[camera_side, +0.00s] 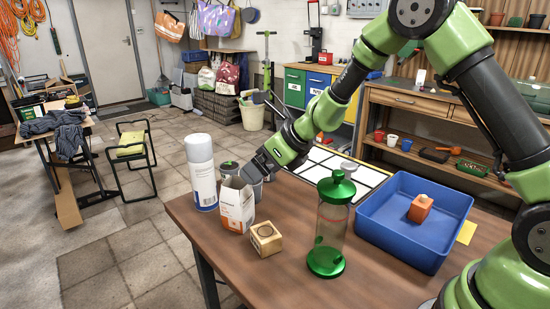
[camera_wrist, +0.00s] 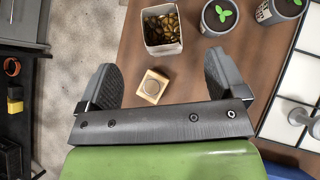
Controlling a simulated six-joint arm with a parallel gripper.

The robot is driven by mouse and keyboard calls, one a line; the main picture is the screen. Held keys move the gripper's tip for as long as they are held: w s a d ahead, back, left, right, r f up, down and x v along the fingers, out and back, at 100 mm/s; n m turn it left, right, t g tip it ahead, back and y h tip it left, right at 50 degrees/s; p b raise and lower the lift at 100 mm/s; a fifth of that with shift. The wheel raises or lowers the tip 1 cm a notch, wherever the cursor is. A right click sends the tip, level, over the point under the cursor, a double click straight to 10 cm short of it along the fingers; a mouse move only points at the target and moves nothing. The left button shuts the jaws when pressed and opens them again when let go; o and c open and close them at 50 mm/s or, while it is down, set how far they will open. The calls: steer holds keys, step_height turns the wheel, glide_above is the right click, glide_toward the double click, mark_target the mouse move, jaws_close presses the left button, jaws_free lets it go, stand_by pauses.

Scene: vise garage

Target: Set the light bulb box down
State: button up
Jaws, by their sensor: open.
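A small tan box (camera_side: 266,238) with a round mark on top is the likeliest light bulb box, though its print is too small to read. It sits upright on the brown table near the front edge. In the wrist view the same tan box (camera_wrist: 152,86) appears below and between the spread fingers, apart from both. My gripper (camera_side: 256,170) is above and behind it, beside a white and orange open carton (camera_side: 237,207). In the wrist view my gripper (camera_wrist: 160,62) is open and empty.
A white spray can (camera_side: 201,172) stands left of the carton. A green-lidded glass jar (camera_side: 330,225) stands right of the tan box. A blue tray (camera_side: 378,230) holding an orange object (camera_side: 420,209) is farther right. Potted seedlings (camera_wrist: 218,17) stand close beside the carton.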

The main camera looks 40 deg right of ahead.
steer(key=s+a+r+n+y, duration=0.1)
steer(key=s+a+r+n, duration=0.1)
steer(key=s+r+n, duration=0.55)
steer(key=s+a+r+n+y, duration=0.1)
steer(key=s+a+r+n, duration=0.2)
steer(key=s+r+n, duration=0.4)
steer(key=s+d+n+g+h, duration=0.1)
steer(key=s+d+n+h, duration=0.2)
steer(key=s+n, duration=1)
steer(key=shift+s+d+r, duration=0.2)
steer(key=shift+s+d, duration=0.15)
steer(key=shift+d, duration=0.45)
